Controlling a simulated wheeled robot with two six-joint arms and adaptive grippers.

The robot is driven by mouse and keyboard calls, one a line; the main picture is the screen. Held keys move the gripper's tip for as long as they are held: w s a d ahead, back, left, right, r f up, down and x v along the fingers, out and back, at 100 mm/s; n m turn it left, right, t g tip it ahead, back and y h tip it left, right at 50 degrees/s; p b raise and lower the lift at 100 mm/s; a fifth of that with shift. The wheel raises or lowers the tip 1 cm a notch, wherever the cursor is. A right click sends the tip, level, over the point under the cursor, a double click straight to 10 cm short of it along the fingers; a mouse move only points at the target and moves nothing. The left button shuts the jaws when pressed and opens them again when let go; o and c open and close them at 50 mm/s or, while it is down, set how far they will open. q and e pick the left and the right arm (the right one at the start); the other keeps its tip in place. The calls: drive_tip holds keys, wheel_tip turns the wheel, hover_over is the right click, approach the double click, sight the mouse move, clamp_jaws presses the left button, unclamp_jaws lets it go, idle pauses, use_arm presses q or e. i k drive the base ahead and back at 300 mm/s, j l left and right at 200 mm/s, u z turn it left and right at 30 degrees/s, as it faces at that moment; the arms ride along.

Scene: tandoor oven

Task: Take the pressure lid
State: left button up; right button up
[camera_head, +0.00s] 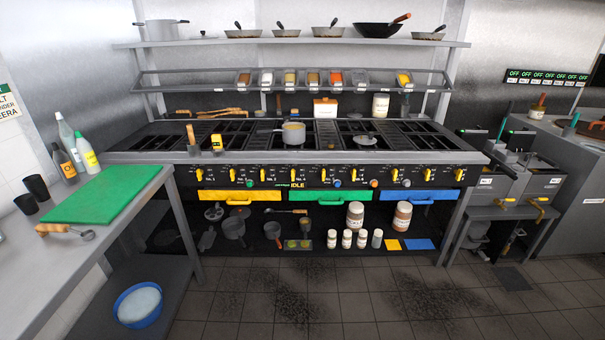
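No object here is plainly marked as the pressure lid. A small round grey lid-like piece (365,140) lies on the black grates of the stove, right of centre. A round grey piece with a fitting on it (213,212) is at the left end of the shelf under the stove; it is too small to tell whether it is a lid. A pale pot (293,133) with a handle stands on the grates near the middle. A large silvery pot (161,30) with side handles stands on the top shelf at the left. Neither of my grippers shows.
A grey counter on the left holds a green board (92,195), bottles and dark cups. A blue tub (138,304) sits below it. The under-shelf (330,225) carries pans and jars. Fryers (512,180) stand at the right. The tiled floor in front is clear, with dark stains.

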sight(362, 140)
drive_tip(key=i+l+u, duration=0.15)
drive_tip(key=i+l, duration=0.15)
drive_tip(key=i+l+u, duration=0.1)
drive_tip(key=i+l, duration=0.2)
drive_tip(key=i+l+u, duration=0.15)
drive_tip(key=l, duration=0.3)
drive_tip(key=i+l+u, duration=0.15)
drive_tip(key=i+l, duration=0.25)
drive_tip(key=i+l+u, duration=0.1)
drive_tip(key=l, duration=0.4)
drive_tip(key=i+l+u, duration=0.15)
drive_tip(key=i+l, duration=0.2)
drive_tip(key=i+l+u, duration=0.1)
drive_tip(key=l, duration=0.5)
drive_tip(key=i+l+u, duration=0.15)
drive_tip(key=l, duration=0.35)
drive_tip(key=i, duration=0.1)
